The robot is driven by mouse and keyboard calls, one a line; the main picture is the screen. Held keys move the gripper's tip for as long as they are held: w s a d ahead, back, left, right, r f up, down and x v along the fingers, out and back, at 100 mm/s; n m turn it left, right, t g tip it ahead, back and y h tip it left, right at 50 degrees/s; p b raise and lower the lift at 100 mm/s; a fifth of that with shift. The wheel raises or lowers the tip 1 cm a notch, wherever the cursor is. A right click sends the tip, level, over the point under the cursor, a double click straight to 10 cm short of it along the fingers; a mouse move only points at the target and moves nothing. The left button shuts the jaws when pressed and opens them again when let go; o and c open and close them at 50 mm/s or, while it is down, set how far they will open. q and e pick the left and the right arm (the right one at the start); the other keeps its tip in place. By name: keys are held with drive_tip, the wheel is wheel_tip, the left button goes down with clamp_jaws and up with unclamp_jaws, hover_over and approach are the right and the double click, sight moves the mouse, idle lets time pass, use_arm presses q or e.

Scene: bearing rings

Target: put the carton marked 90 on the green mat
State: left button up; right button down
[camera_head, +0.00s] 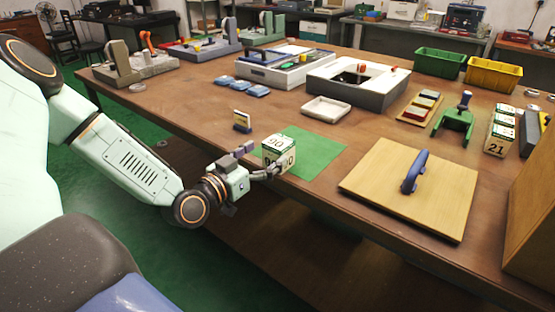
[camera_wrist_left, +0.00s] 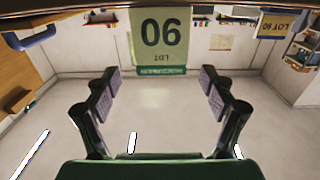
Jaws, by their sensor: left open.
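The carton marked 90 (camera_head: 278,152) is white with green bands and stands upright at the left part of the green mat (camera_head: 318,152). The carton hides part of the mat, so I cannot tell whether its whole base is on it. My left gripper (camera_head: 258,161) is open at the carton's near left side. In the left wrist view, which is upside down, the carton (camera_wrist_left: 160,38) shows centred beyond the spread, empty fingertips (camera_wrist_left: 161,78). My right gripper is not in view.
A small card in a blue stand (camera_head: 242,121) is just left of the carton. A wooden board with a blue handle (camera_head: 410,190) lies right of the mat. Another carton marked 21 (camera_head: 500,132) stands at the right.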

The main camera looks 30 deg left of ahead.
sight(286, 137)
use_arm(q)
drive_tip(key=shift+w+r+b, duration=0.2)
drive_tip(key=shift+w+b, duration=0.15)
drive_tip(key=shift+b, duration=0.05)
drive_tip(key=w+b, duration=0.2)
drive_tip(key=w, duration=0.2)
drive_tip(key=shift+d+f+b, duration=0.1)
drive_tip(key=shift+d+b, duration=0.05)
drive_tip(key=shift+b, duration=0.2)
drive_tip(key=shift+w+b, duration=0.3)
drive_tip(key=shift+w, duration=0.35)
drive_tip(key=shift+c, duration=0.3)
drive_tip(key=shift+r, duration=0.25)
clamp_jaws()
